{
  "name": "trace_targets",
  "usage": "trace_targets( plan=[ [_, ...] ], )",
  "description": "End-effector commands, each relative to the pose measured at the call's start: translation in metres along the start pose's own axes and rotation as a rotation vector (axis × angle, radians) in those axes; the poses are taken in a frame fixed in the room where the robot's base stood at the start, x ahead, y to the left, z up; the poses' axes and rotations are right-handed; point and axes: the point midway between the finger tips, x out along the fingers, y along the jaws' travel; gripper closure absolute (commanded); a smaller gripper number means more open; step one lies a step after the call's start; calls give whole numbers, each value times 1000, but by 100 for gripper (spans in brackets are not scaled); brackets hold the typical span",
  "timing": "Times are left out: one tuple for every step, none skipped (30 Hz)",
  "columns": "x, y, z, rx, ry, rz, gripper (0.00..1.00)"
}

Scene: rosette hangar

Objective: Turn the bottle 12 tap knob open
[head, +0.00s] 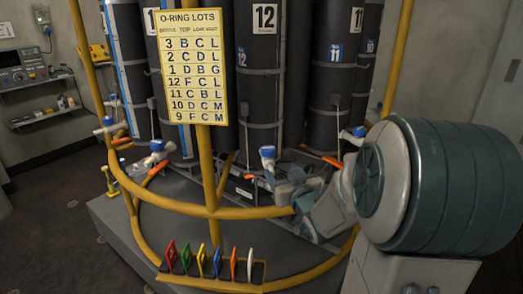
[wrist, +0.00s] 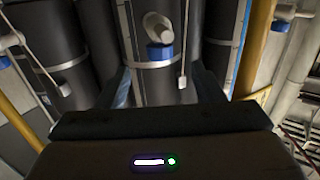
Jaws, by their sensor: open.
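Bottle 12 (head: 262,70) is a tall black cylinder with a white 12 label, behind the yellow rail. Its tap knob (head: 267,152) is blue, low in front of the bottle. My gripper (head: 277,183) is just below and in front of this knob in the head view; its tips are hard to make out there. In the wrist view, a pale tap with a blue part (wrist: 160,51) stands ahead, above the gap between my open fingers (wrist: 165,88). The fingers are apart and nothing shows between them. I cannot tell from these views which way the knob is turned.
Yellow rails (head: 240,212) curve in front of the bottles, close to my arm. A lots sign (head: 191,67) hangs on a yellow post. Neighbouring bottles have blue taps (head: 157,146) and orange levers (head: 157,168). A rack of coloured tags (head: 212,264) is on the lower rail.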

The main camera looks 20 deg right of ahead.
Motion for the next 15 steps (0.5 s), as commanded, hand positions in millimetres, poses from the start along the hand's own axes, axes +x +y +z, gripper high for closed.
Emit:
trace_targets(
  plan=[
    [-1, 2, -2, 8, 22, -3, 39],
    [0, 3, -3, 10, 32, -6, 39],
    [0, 3, -5, 12, 41, -8, 39],
    [1, 3, -6, 14, 46, -10, 39],
    [2, 3, -6, 15, 49, -11, 39],
    [5, 3, -6, 16, 51, -11, 39],
    [8, 3, -6, 16, 51, -12, 39],
    [12, 3, -6, 15, 51, -13, 39],
    [17, 2, -6, 16, 51, -14, 39],
    [22, 2, -6, 17, 51, -13, 39],
    [27, 2, -6, 17, 51, -13, 39],
    [33, 2, -7, 18, 51, -14, 39],
    [38, 2, -7, 17, 51, -13, 39],
    [44, 2, -7, 18, 51, -13, 39],
    [51, 2, -8, 17, 51, -14, 39]
  ],
)
